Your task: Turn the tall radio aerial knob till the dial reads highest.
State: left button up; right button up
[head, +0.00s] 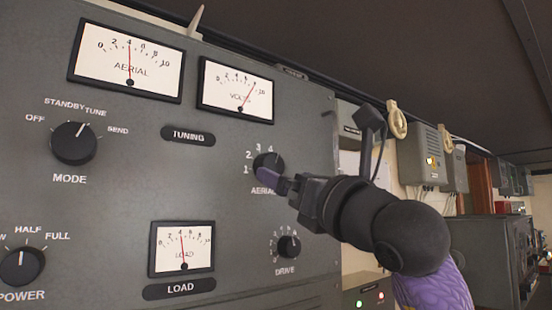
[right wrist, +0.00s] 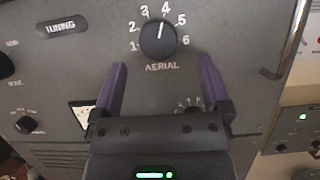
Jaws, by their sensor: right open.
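The aerial knob (head: 268,160) is a round black knob on the grey radio panel, partly hidden by my right gripper in the head view. In the right wrist view the knob (right wrist: 158,41) shows whole, its white pointer close to 4 on a scale of 1 to 6. The aerial dial (head: 128,60) at the upper left has its red needle near 4. My right gripper (right wrist: 161,66) is open, its purple fingers apart just below the knob, with nothing between them. The gripper (head: 275,183) also shows in the head view. My left gripper is out of view.
The panel also carries a mode knob (head: 73,143), a power knob (head: 22,265), a drive knob (head: 289,246) below my gripper, a volts dial (head: 237,90) and a load dial (head: 181,249). A metal handle (right wrist: 290,45) stands out at the panel's right edge.

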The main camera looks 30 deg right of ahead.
aim_at(277, 170)
jog(key=p+x, duration=0.1)
jog(key=x, duration=0.2)
jog(key=shift+r, duration=0.2)
jog(key=shift+w+a, duration=0.1)
jog(key=shift+w, duration=0.3)
jog(key=c, duration=1.3)
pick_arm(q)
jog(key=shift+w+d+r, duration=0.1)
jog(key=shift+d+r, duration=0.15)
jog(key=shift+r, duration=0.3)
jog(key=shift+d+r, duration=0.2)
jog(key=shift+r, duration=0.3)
